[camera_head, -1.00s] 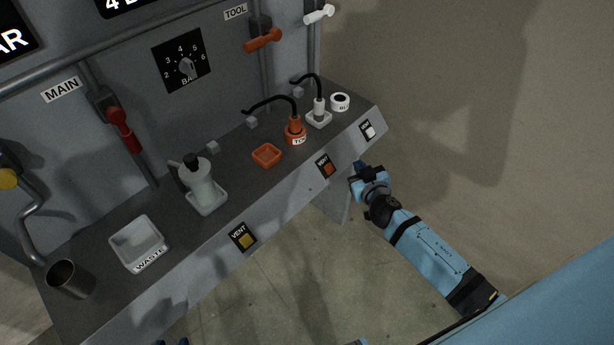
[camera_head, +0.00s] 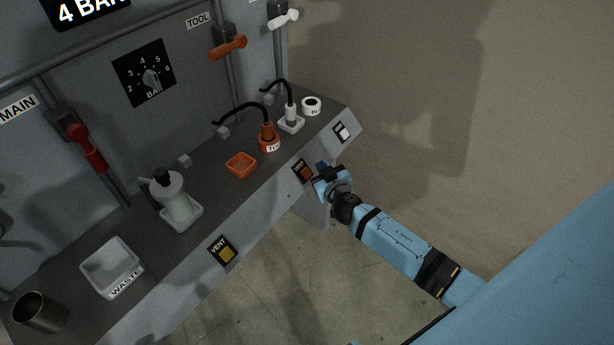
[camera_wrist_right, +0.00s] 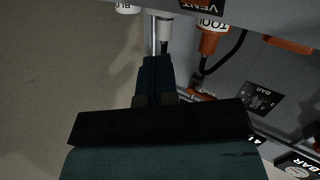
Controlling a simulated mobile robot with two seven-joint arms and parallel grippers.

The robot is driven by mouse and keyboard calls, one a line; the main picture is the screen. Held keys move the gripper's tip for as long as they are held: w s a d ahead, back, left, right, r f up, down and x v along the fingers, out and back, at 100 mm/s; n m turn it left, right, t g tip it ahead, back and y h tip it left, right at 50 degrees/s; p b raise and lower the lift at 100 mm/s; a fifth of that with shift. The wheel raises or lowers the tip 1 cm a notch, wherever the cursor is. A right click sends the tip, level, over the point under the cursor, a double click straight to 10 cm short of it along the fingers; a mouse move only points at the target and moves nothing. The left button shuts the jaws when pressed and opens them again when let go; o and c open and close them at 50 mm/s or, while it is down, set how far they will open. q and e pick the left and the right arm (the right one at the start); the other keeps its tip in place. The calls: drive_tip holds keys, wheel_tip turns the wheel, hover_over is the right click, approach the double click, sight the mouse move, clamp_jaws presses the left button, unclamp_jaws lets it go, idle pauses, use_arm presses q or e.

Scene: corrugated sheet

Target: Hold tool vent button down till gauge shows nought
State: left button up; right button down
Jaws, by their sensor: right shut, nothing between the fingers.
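My right gripper (camera_head: 321,167) is shut and empty, just right of that plate. I cannot tell whether it touches the panel; the button face looks uncovered. In the right wrist view the shut fingers (camera_wrist_right: 155,70) point toward the bench edge, with part of a VENT plate (camera_wrist_right: 194,5) at the top. A display (camera_head: 88,8) reads 4 BAR, cut off at the top. My left gripper is not in view.
A yellow vent button (camera_head: 227,255) and a white one (camera_head: 342,132) sit along the same edge. The bench holds a waste tray (camera_head: 112,268), a bottle (camera_head: 176,205), an orange dish (camera_head: 241,165) and a metal cup (camera_head: 40,313). Open floor lies to the right.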

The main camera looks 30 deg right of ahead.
sight(306, 173)
drive_tip(key=w+f+b, duration=0.1)
drive_tip(key=w+a+f+b, duration=0.1)
drive_tip(key=shift+w+f, duration=0.3)
drive_tip(key=shift+f, duration=0.1)
idle(1.0)
drive_tip(key=shift+f+b, duration=0.1)
drive_tip(key=shift+b, duration=0.25)
idle(0.5)
drive_tip(key=shift+w+a+f+b, duration=0.15)
drive_tip(key=shift+w+f+b, duration=0.1)
drive_tip(key=shift+b, duration=0.15)
drive_tip(key=shift+w+a+f+b, duration=0.1)
drive_tip(key=shift+w+f+b, duration=0.15)
drive_tip(key=shift+b, duration=0.2)
idle(0.5)
drive_tip(key=shift+r, duration=0.1)
idle(2.8)
drive_tip(key=shift+s+d+r+p, duration=0.2)
drive_tip(key=shift+s+r+p, duration=0.3)
drive_tip(key=shift+s, duration=0.05)
